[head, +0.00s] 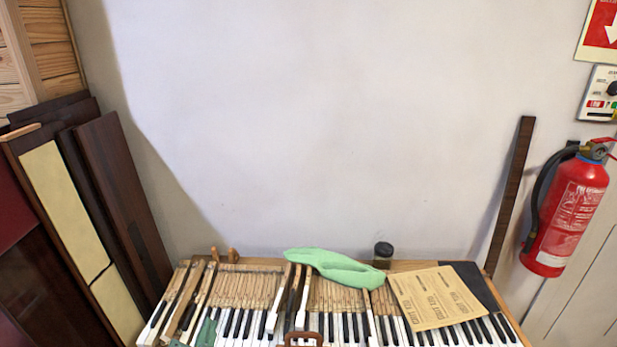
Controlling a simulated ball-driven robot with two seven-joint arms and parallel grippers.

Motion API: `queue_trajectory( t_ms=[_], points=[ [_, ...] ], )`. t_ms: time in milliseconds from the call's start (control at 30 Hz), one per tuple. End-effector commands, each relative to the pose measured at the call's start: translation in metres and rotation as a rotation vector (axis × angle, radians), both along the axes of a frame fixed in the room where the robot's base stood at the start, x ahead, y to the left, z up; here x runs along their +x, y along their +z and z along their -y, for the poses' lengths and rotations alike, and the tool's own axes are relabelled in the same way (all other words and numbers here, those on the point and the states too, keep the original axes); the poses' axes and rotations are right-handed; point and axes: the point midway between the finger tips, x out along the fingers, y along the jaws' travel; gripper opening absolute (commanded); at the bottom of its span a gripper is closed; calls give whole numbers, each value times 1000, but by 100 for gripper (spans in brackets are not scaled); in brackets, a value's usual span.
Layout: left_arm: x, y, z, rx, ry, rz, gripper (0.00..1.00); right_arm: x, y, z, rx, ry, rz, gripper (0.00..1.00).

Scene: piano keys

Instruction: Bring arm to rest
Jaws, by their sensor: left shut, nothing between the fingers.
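Neither of my arms can be made out in the head view, and I see no gripper over the keys or against the wall. The piano keyboard (240,328) lies along the bottom of the picture, with white and black keys and bare wooden key levers behind them. Its front edge is cut off by the picture's lower border.
Dark boards (122,195) lean at left. A wooden strip (512,195) and a red fire extinguisher (568,215) are at right. The wall between is clear.

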Motion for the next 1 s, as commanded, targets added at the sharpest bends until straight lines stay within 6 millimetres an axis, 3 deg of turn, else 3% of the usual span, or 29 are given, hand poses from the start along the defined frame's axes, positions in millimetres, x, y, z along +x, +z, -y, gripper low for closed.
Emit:
queue_trajectory(
  t_ms=[100,200,500,800,867,1000],
  points=[
    [-37,-27,-46,78,130,-210,0,0,0,0,0,0,0,36],
    [-69,-45,-73,140,185,-374,0,0,0,0,0,0,0,36],
    [-166,-73,-122,313,186,-809,0,0,0,0,0,0,0,36],
    [-158,-192,-99,226,103,-905,0,-2,-9,0,0,0,-4,36],
    [-161,-220,-94,202,88,-929,0,-2,-11,0,0,0,-4,36],
    [-178,-293,-82,131,56,-997,0,-3,-17,0,0,0,-6,36]
  ],
)
